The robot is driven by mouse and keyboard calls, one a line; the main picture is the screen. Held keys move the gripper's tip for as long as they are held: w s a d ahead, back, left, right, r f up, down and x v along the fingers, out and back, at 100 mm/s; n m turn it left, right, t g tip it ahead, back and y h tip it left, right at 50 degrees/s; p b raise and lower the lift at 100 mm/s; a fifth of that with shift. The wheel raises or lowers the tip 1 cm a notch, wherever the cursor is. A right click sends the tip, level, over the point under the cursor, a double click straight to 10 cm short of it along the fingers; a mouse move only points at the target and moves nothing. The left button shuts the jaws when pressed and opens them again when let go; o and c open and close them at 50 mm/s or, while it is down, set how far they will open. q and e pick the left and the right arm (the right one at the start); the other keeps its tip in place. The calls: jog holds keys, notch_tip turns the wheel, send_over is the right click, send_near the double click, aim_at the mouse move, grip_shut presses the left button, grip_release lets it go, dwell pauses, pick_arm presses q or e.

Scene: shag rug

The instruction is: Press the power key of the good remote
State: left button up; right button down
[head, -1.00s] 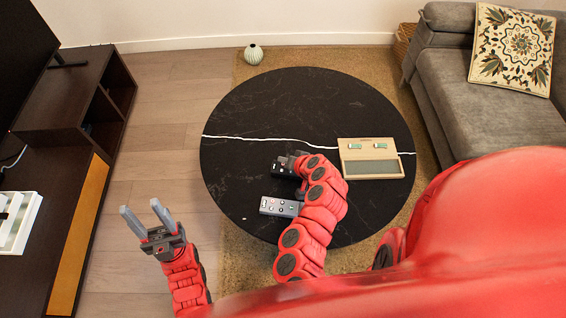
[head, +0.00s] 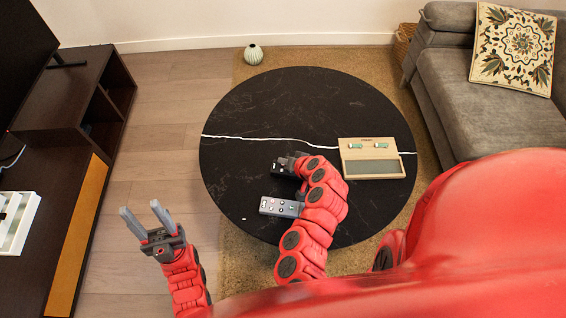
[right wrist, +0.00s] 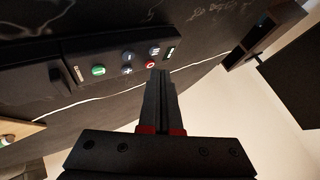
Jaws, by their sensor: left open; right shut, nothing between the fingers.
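In the head view this dark remote (head: 279,170) is mostly covered by my right gripper (head: 294,160), which is shut and empty. A grey remote (head: 279,207) lies nearer on the table, its right end beside my right arm. My left gripper (head: 147,222) is open and empty, left of the table.
A grey sofa (head: 485,105) is right, a dark cabinet (head: 75,90) left. The table's far part is clear.

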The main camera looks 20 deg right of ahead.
jog(key=shift+f+b, duration=0.35)
dwell(0.6)
jog(key=shift+r+p, duration=0.55)
jog(key=shift+r, duration=0.25)
jog(key=shift+r+p, duration=1.9)
jog(key=shift+r, duration=0.65)
